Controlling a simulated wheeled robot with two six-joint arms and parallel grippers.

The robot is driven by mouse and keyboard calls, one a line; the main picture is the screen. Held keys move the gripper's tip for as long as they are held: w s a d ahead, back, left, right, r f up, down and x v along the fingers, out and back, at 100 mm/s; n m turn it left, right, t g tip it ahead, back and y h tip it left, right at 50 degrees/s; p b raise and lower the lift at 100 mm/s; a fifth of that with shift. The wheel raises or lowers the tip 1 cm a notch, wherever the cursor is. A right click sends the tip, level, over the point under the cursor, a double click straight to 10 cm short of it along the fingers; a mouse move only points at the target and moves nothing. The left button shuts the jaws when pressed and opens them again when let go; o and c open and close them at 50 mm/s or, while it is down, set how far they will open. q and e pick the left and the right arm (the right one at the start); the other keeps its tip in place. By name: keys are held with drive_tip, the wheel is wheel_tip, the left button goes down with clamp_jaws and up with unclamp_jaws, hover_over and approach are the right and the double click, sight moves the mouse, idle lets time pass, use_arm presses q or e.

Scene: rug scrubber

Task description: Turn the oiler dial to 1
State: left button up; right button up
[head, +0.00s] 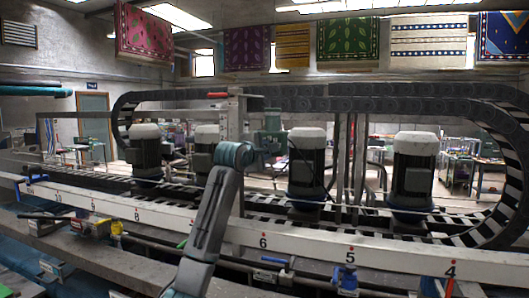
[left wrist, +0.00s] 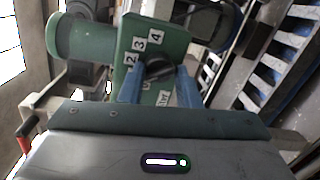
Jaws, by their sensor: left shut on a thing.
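The oiler is a green box (left wrist: 170,38) with a round green cylinder (left wrist: 80,38) in the left wrist view. Its face carries white number tags, with 2, 3 and 4 readable; another tag lower left is partly hidden by a finger. The black dial (left wrist: 158,69) sits between the two blue fingers of my left gripper (left wrist: 158,80), which is shut on it. I cannot tell which number the dial points at. In the head view the green oiler (head: 271,123) stands beside the post, with my left arm reaching up to it and hiding the dial. My right gripper is not in view.
Several dark motors with white caps (head: 306,160) stand behind the white numbered rail (head: 350,255). A grey post (head: 236,115) with a red handle (head: 217,95) rises left of the oiler. A black cable chain (head: 400,103) runs behind. Coloured valves (head: 92,224) line the front.

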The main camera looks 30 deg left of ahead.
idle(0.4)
use_arm(q)
drive_tip(key=o, duration=0.9)
drive_tip(key=shift+r, duration=0.1)
drive_tip(key=shift+s, duration=0.1)
drive_tip(key=s+b, duration=0.2)
drive_tip(key=s, duration=0.1)
drive_tip(key=s+d+b, duration=0.1)
drive_tip(key=s+b, duration=0.1)
drive_tip(key=s, duration=0.2)
drive_tip(key=s+b, duration=0.2)
drive_tip(key=s, duration=0.1)
drive_tip(key=shift+s+d+r, duration=0.3)
drive_tip(key=shift+s+d, duration=0.05)
